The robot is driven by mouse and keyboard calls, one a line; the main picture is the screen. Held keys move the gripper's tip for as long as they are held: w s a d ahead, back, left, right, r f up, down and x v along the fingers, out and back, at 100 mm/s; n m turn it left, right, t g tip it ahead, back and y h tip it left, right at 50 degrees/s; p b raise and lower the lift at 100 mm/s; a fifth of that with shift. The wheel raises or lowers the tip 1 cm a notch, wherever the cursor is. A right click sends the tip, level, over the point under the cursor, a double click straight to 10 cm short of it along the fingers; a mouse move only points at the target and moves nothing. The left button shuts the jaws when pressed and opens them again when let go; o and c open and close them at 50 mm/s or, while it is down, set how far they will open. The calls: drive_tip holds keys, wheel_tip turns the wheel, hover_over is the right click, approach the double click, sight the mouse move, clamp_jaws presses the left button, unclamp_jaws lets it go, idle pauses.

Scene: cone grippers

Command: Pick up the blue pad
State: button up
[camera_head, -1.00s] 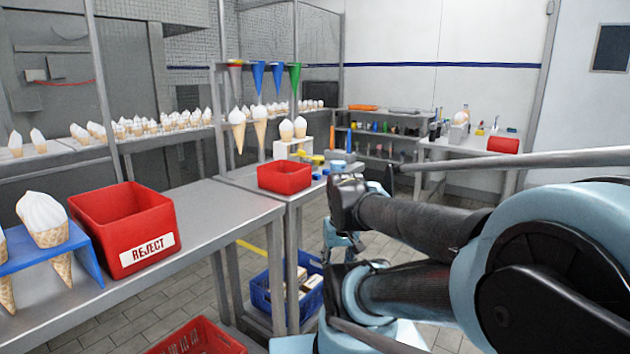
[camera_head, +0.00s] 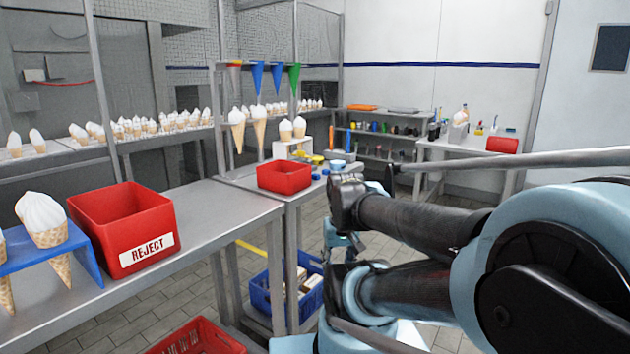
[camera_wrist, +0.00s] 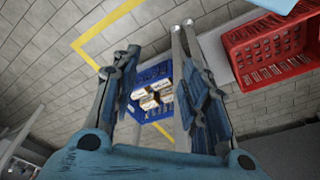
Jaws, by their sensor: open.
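Small blue pieces (camera_head: 316,175) lie on the far metal table beside a red bin, near yellow ones; they are too small to tell whether one is the blue pad. A paler blue item (camera_head: 337,165) stands just right of them, partly behind my arm. My gripper (camera_wrist: 160,75) is open and empty in the wrist view, its two fingers wide apart. It points down toward the floor, with a blue crate (camera_wrist: 137,107) holding white and brown boxes seen beyond and between the fingers. No blue pad is clear in the wrist view.
A red bin (camera_head: 284,176) stands on the far table. A larger red REJECT bin (camera_head: 125,215) and a blue cone holder (camera_head: 86,252) are on the near table. A red basket (camera_wrist: 258,52) is at the wrist view's upper right. Tiled floor lies between the furniture.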

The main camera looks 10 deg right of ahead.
drive_tip(key=w+r+n+g, duration=0.2)
drive_tip(key=w+r+n, duration=0.4)
drive_tip(key=w+r, duration=2.15)
drive_tip(key=w+r+n, duration=0.2)
drive_tip(key=w+r, duration=0.2)
drive_tip(key=w, duration=0.6)
approach(316, 177)
drive_tip(key=w+f, duration=0.2)
drive_tip(key=shift+w+a+f, duration=0.1)
drive_tip(key=shift+w+f, duration=0.15)
drive_tip(key=shift+w, duration=0.15)
drive_tip(key=shift+s+f, duration=0.15)
drive_tip(key=shift+f, duration=1.3)
drive_tip(key=shift+s+f, duration=0.1)
drive_tip(key=shift+f, duration=1.4)
drive_tip(key=shift+c, duration=0.5)
